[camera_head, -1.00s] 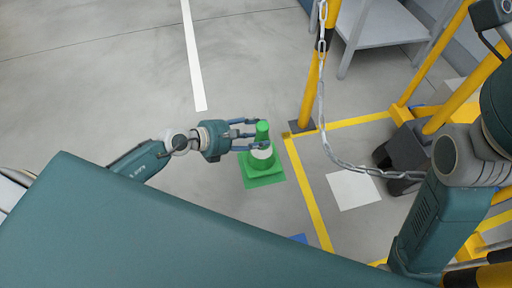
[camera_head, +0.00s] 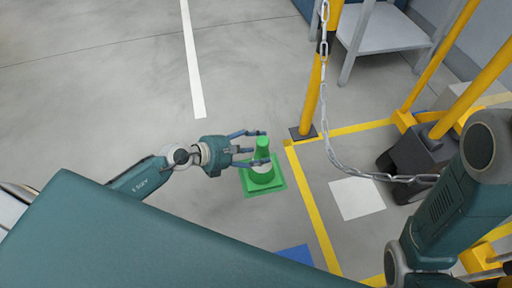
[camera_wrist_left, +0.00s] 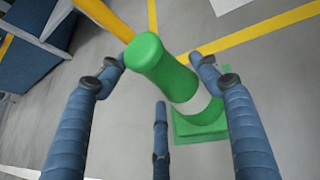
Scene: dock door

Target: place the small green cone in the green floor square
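The small green cone (camera_head: 262,146), with a pale band, stands upright in the head view. Its base is over the green floor square (camera_head: 280,186), whose flat green border shows around it. My left gripper (camera_head: 265,147) is at the cone's upper part, with fingers spread on either side of it. In the left wrist view the cone (camera_wrist_left: 165,68) has its top between the spread blue fingers (camera_wrist_left: 158,62), which look open; light contact cannot be ruled out. My right gripper is not in view; only part of my right arm shows.
A yellow post (camera_head: 312,95) with a hanging chain (camera_head: 328,120) stands right of the cone. Yellow floor lines (camera_head: 318,215) run nearby, with a white square (camera_head: 357,199) and a blue square (camera_head: 296,254). A grey table (camera_head: 385,30) stands behind. Floor at the left is clear.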

